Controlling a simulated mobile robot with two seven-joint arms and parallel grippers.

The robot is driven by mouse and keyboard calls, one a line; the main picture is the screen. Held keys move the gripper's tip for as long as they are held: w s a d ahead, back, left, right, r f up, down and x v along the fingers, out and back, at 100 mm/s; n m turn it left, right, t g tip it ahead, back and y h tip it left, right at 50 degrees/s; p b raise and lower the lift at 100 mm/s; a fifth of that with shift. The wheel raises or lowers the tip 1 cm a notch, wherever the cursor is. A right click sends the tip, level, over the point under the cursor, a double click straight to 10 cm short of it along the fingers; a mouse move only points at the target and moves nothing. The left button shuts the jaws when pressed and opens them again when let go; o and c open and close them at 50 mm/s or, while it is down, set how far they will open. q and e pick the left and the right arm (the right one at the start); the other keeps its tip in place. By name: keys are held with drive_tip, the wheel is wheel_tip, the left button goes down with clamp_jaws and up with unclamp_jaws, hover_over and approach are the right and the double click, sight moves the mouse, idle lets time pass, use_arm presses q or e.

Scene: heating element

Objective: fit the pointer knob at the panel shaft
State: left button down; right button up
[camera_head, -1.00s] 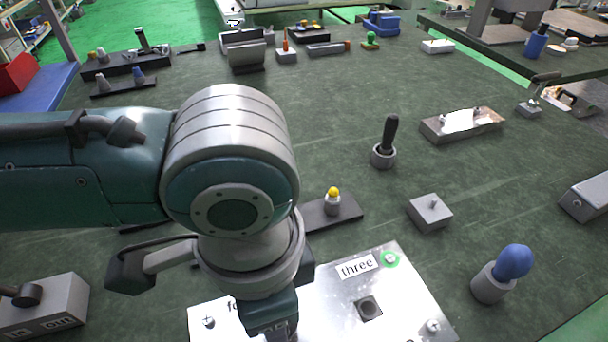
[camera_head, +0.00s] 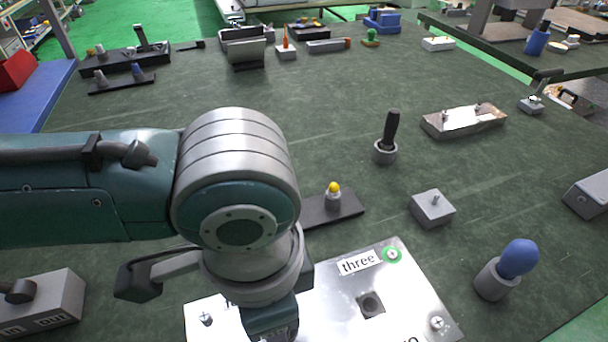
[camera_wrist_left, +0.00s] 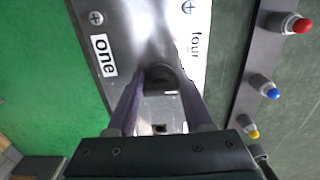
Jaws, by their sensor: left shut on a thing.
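The silver panel (camera_head: 335,290) lies at the bottom middle of the head view, with a "three" label, corner screws and a dark square opening (camera_head: 371,304). The wrist view shows the panel (camera_wrist_left: 140,30) with "one" and "four" labels. My left gripper (camera_head: 275,330) points down over the panel; its tips are mostly hidden in the head view. In the wrist view its two fingers (camera_wrist_left: 160,90) are shut on a dark grey rounded piece, seemingly the pointer knob (camera_wrist_left: 160,74). The knob's pointer and the panel shaft cannot be made out. I cannot tell whether the knob touches the panel.
A yellow-tipped post (camera_head: 333,195) on a dark strip stands behind the panel. A grey block with a peg (camera_head: 432,209), a blue-topped knob (camera_head: 517,260) and a black-handled piece (camera_head: 389,135) stand to the right. A grey "out" box (camera_head: 45,305) is at left.

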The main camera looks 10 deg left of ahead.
use_arm(q)
drive_tip(key=shift+f, duration=0.15)
drive_tip(key=shift+c, duration=1.1)
unclamp_jaws()
wheel_tip(320, 180, up, 10)
drive_tip(key=p, duration=0.1)
drive_tip(key=shift+p, duration=0.4)
